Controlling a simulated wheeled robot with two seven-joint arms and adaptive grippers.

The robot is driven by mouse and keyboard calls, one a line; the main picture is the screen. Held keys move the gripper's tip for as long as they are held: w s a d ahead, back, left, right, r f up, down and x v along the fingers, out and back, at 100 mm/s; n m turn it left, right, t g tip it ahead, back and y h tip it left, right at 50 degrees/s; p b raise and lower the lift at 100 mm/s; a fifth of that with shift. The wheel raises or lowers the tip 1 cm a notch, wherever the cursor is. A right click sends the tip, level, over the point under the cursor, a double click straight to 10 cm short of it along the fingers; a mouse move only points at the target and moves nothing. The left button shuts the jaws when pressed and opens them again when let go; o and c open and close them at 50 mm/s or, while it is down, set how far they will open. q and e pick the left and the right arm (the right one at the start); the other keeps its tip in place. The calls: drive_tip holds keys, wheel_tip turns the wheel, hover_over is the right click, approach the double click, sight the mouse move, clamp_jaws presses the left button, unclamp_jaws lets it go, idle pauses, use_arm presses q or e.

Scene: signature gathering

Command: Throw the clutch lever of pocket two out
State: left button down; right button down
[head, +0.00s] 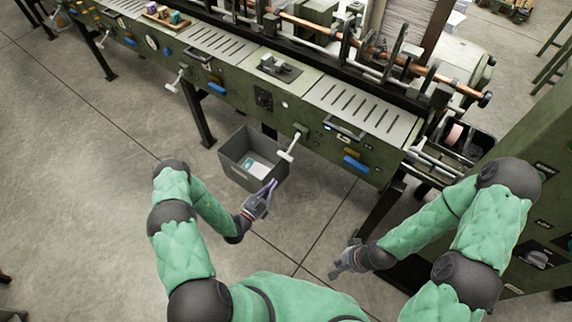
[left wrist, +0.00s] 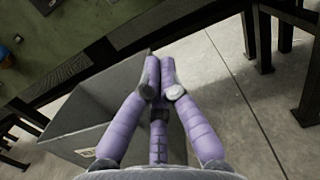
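A clutch lever (head: 289,150) with a pale handle sticks out from the front of the green machine (head: 262,95), above a grey bin. A similar lever (head: 177,80) is further left. I cannot read which belongs to pocket two. My left gripper (head: 268,189) is below and left of the nearer lever, beside the bin, apart from the lever. In the left wrist view its purple fingers (left wrist: 161,70) come together at the tips with nothing seen between them. My right gripper (head: 340,265) is low, away from the machine; its finger opening is unclear.
The grey bin (head: 235,170) stands on the floor with papers inside, close to my left gripper; its rim also shows in the left wrist view (left wrist: 95,95). Machine legs (head: 197,115) stand nearby. A green cabinet (head: 545,190) is at right.

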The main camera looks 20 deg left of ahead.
use_arm(q)
drive_tip(key=f+b+x, duration=0.1)
drive_tip(key=b+x, duration=0.2)
drive_tip(key=x, duration=0.7)
drive_tip(key=shift+s+a+r, duration=0.1)
drive_tip(key=shift+s+r, duration=0.15)
drive_tip(key=shift+r, duration=0.55)
drive_tip(key=shift+s+a+r, duration=0.1)
drive_tip(key=shift+s+r, duration=0.2)
drive_tip(key=shift+r, duration=0.45)
drive_tip(key=shift+s+a+r, duration=0.1)
drive_tip(key=shift+s+r, duration=0.15)
drive_tip(key=shift+r, duration=0.55)
